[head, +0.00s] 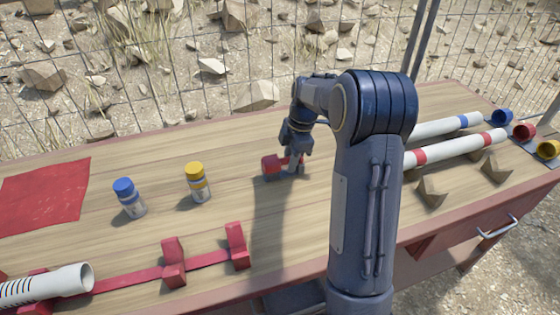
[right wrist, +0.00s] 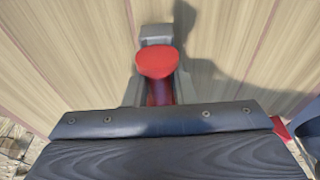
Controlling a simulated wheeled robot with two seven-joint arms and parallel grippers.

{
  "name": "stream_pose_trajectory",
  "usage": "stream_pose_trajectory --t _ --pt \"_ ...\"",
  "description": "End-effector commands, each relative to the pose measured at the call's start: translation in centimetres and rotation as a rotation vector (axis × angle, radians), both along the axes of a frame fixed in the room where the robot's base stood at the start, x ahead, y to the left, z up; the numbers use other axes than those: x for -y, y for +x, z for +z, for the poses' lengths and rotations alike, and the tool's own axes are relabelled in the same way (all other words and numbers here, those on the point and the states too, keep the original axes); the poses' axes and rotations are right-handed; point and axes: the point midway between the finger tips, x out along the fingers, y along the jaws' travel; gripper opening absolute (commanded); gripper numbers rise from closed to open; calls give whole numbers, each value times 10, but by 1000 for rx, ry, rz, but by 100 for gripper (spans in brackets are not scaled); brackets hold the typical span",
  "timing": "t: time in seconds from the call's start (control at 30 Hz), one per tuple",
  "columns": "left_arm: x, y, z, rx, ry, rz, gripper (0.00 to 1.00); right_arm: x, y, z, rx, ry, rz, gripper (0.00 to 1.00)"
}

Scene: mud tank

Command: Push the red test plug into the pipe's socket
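The red test plug (head: 271,167) is on the wooden table, near its middle. In the right wrist view the plug (right wrist: 157,66) shows a rounded red head and a narrower stem. My right gripper (head: 293,163) points down at it, its grey fingers close against both sides of the stem; it looks shut on the plug. A grey block shows just beyond the head; I cannot tell whether it bears the plug. The white pipe (head: 40,287) lies at the lower left, its flared, open socket (head: 84,276) facing right. My left gripper is not in view.
Red upright brackets (head: 173,262) stand on a red rail right of the socket. A blue-capped bottle (head: 130,198) and a yellow-capped bottle (head: 198,183) stand behind. A red cloth (head: 42,195) lies at left. White pipes (head: 460,149) lie at right. A wire fence runs behind the table.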

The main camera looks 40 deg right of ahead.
Motion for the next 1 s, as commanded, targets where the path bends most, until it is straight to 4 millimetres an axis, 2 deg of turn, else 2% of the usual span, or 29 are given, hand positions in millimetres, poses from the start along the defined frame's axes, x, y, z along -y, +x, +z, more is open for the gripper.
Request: stream_pose_trajectory --t 0.03,0.13,0.37,1.0 --pt "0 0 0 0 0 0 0 0 0 0 0 0 0 16" --pt "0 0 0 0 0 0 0 0 0 0 0 0 0 5" --pt "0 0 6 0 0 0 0 0 0 8 1 0 0 5" --pt "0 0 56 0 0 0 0 0 0 73 2 -1 1 5"
